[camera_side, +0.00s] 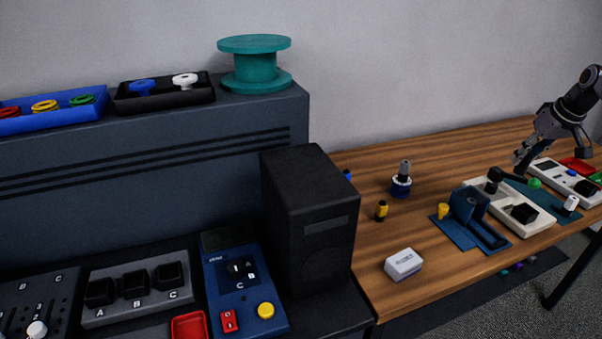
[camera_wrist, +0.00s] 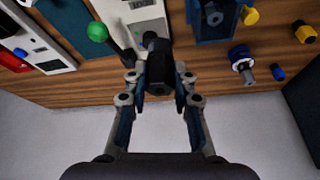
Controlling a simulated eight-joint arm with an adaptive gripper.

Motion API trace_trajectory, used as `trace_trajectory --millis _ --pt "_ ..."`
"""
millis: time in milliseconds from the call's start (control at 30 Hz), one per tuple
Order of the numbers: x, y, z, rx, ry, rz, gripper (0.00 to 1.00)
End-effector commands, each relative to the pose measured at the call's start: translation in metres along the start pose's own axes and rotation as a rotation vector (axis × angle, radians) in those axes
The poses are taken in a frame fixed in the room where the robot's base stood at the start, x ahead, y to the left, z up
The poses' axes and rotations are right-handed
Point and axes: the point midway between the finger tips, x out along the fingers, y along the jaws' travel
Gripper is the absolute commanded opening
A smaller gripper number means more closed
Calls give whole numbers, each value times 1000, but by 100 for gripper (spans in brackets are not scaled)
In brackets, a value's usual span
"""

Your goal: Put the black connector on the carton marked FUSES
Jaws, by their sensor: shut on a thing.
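My gripper (camera_wrist: 160,88) shows at the centre of the wrist view, its two fingers shut on the black connector (camera_wrist: 159,70), a dark piece with a rounded far end. In the side view my gripper (camera_side: 520,163) is at the far right, low over the controls; dark parts overlap there and I cannot separate the connector from them. Whether the connector touches anything below is unclear. A small white carton (camera_side: 404,264) with printing too small to read lies near the front left of the wooden table. I do not make out the carton in the wrist view.
A green-knobbed lever (camera_side: 534,183), a white panel (camera_side: 500,205) and a blue fixture (camera_side: 468,207) lie near my gripper. A tall black box (camera_side: 310,215) borders the table's left.

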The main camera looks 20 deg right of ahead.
Motion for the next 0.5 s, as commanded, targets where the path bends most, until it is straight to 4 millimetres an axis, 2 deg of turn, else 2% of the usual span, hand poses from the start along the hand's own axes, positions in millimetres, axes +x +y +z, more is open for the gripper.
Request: trace_trajectory --millis 33,167,300,400,500 --pt "-5 -26 7 -55 0 -23 0" --pt "-16 -82 27 -188 1 -76 0" --pt "-27 -137 58 -333 3 -136 0" --pt "-33 -168 80 -425 5 -173 0" --pt "-37 -190 99 -496 7 -202 0"
